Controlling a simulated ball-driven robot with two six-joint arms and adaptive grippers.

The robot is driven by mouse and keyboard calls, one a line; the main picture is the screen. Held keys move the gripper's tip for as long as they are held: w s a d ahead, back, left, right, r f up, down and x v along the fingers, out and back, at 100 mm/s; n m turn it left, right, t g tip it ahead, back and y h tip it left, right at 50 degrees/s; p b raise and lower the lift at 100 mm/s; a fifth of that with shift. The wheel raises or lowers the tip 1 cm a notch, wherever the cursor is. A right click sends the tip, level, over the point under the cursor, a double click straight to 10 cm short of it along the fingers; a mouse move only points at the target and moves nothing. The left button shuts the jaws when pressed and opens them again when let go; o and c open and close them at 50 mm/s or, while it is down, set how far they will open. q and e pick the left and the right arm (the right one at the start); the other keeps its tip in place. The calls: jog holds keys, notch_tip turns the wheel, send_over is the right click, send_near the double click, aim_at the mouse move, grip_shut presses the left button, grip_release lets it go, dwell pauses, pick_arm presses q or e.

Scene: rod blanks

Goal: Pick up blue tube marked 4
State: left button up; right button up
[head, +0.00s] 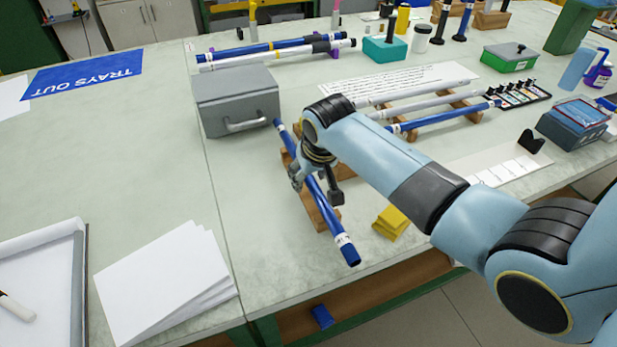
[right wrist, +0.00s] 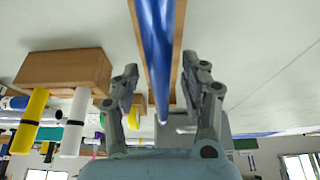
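A blue tube (head: 346,248) with white bands near its ends lies on a wooden rack (head: 327,216) in the middle of the table. I cannot read the number on it. My right gripper (head: 317,188) is over the tube's middle, with a finger on either side, and hides part of it. In the right wrist view the blue tube (right wrist: 155,40) runs between the open fingers (right wrist: 160,68), with gaps on both sides. Another blue tube (head: 440,118) lies beside white tubes on a rack further right, and more lie at the back. My left gripper is not in view.
A grey box with a handle (head: 238,105) stands close to the tube's far end. Yellow blocks (head: 391,222) lie to the right of the rack. White sheets (head: 165,280) and a tray (head: 78,300) are at the left front. The blue "TRAYS OUT" mat (head: 85,72) is at the far left.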

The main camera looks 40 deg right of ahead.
grip_shut()
